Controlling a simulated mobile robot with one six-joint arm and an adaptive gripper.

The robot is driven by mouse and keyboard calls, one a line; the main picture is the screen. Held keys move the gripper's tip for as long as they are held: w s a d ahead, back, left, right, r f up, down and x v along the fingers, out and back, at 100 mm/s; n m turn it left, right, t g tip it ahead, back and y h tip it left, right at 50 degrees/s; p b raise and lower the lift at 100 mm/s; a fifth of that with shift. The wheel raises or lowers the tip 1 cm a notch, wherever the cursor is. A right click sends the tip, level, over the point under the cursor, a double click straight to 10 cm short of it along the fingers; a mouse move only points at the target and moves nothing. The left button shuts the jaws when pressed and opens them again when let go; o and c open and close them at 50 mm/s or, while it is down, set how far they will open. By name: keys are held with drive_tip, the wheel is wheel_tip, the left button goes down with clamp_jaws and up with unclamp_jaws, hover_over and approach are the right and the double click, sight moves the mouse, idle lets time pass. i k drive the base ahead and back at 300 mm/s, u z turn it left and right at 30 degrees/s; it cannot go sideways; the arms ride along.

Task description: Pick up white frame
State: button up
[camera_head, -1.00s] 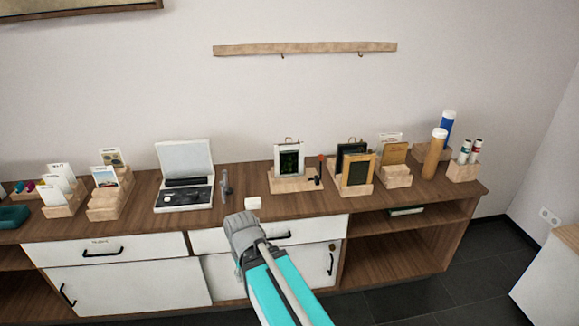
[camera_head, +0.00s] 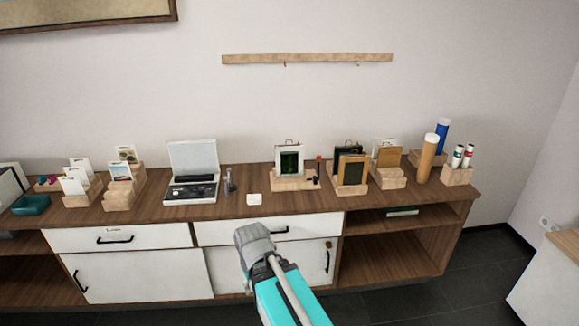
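A white frame (camera_head: 279,163) with a dark green picture stands upright in a wooden holder (camera_head: 283,185) on the wooden counter, right of the middle. It has a small wire hanger on top. My gripper (camera_head: 250,231) is in front of the counter, below and to the left of the frame, and apart from it. The gripper is seen from behind, so its fingers are hidden and I cannot tell whether they are open or shut.
An open white case (camera_head: 193,160) stands to the left. Dark and wooden frames (camera_head: 352,168) stand close to the right. Cylinders (camera_head: 429,158) stand at the far right. A rail (camera_head: 308,58) hangs on the wall above.

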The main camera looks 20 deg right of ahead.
sight(288, 158)
drive_tip(key=u, duration=1.55)
drive_tip(key=i, duration=1.4)
drive_tip(key=z, duration=0.7)
